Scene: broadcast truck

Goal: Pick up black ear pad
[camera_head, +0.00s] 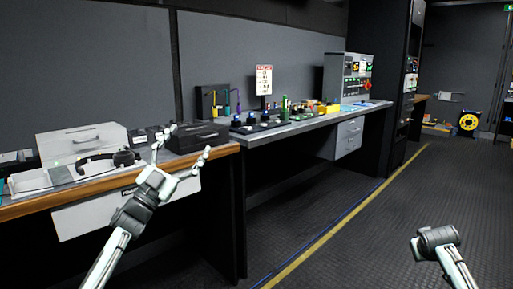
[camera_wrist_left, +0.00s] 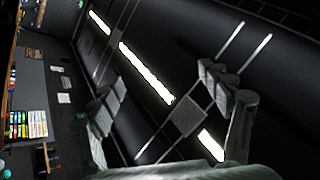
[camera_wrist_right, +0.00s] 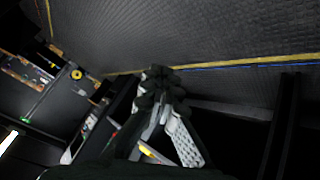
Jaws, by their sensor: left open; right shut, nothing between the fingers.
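A black headset (camera_head: 95,160) lies on the wooden-edged bench at the left in the head view. A small round black piece (camera_head: 124,157) at its right end looks like an ear pad; I cannot tell whether it is separate. My left gripper (camera_head: 188,140) is open and empty, fingers pointing up, in front of the bench edge and right of the black piece. In the left wrist view its spread fingers (camera_wrist_left: 160,85) face ceiling lights. My right gripper (camera_wrist_right: 160,75) is shut and empty over the floor in the right wrist view. Neither wrist view shows the pad.
A black case (camera_head: 197,137) sits on the bench behind the left gripper. A light-grey drawer box (camera_head: 82,140) stands behind the headset. A second bench (camera_head: 300,127) holds several small items. The floor (camera_head: 400,205) at the right is open.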

